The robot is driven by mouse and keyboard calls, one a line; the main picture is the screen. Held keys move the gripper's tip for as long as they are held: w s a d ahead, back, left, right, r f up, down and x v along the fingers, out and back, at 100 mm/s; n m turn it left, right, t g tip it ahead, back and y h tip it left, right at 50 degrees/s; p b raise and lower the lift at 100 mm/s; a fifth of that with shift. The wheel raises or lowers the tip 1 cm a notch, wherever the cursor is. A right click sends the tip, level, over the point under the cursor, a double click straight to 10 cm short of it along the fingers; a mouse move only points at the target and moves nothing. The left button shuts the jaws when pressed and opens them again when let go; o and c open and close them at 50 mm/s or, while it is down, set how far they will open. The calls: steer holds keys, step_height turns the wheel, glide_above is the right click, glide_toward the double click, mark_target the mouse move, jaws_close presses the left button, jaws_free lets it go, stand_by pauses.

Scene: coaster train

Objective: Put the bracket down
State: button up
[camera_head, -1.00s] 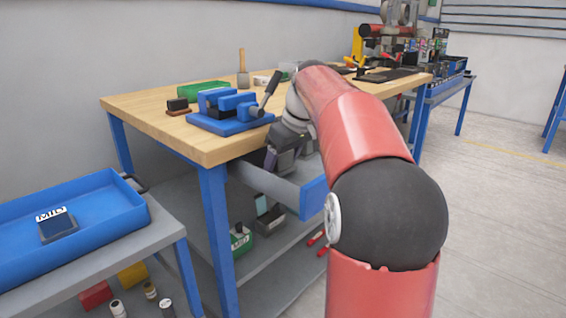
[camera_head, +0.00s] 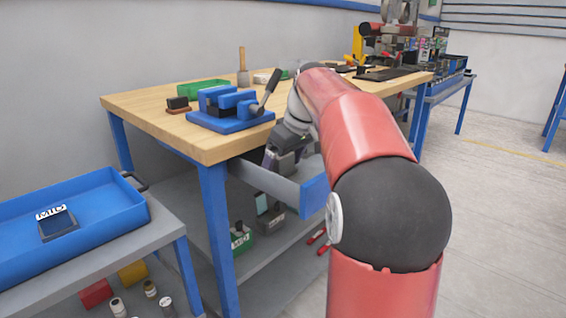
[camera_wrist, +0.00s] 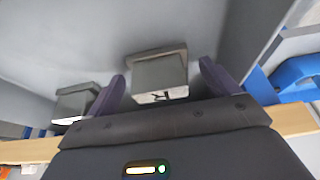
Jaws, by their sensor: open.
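In the wrist view a grey bracket (camera_wrist: 160,75) with a letter R on its white label sits on the grey drawer floor, between and beyond my fingertips. My gripper (camera_wrist: 163,70) is open, with a visible gap on each side of the bracket. A second, similar grey piece (camera_wrist: 76,102) lies to the left, outside the fingers. In the head view my gripper (camera_head: 283,158) reaches into the open drawer (camera_head: 314,196) under the workbench. The bracket cannot be made out there.
The wooden workbench (camera_head: 150,105) overhangs the drawer and carries a blue vise (camera_head: 230,122). A blue tray (camera_head: 110,205) with a dark block labelled MID (camera_head: 58,224) is at left. Bins, one green (camera_head: 241,238), stand on the lower shelf.

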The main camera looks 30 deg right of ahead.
steer(key=p+v, duration=0.2)
steer(key=v, duration=0.9)
steer(key=shift+r, duration=0.35)
steer(key=shift+s, duration=0.15)
